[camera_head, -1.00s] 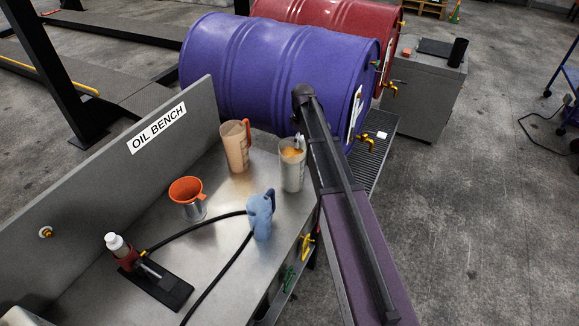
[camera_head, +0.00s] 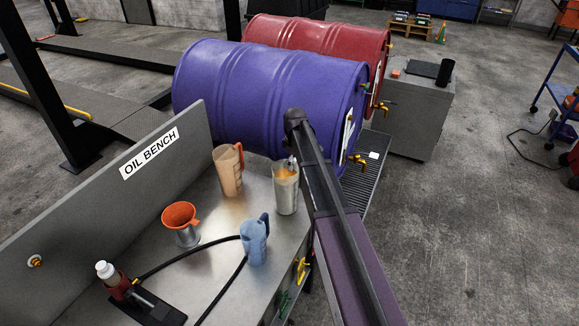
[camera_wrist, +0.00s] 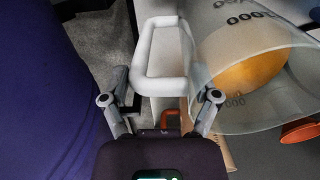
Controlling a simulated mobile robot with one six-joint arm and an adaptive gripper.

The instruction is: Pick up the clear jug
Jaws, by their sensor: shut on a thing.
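The clear jug (camera_head: 286,194) stands upright on the oil bench, with orange content inside. In the wrist view the clear jug (camera_wrist: 300,58) fills the upper right, with dark markings on its wall, and its pale handle (camera_wrist: 158,26) lies between my fingers. My gripper (camera_wrist: 162,88) is shut on that handle. In the head view my arm comes in from the lower right and covers the jug's right side; the fingers are mostly hidden there. I cannot tell whether the jug's base is still touching the bench.
An amber jug with an orange handle (camera_head: 228,172) stands just left. A blue jug (camera_head: 254,242) is nearer, with a black hose by it. An orange funnel (camera_head: 181,217) stands further left. The purple drum (camera_head: 265,95) with its tap is close behind. The bench backboard (camera_head: 120,195) bounds the left.

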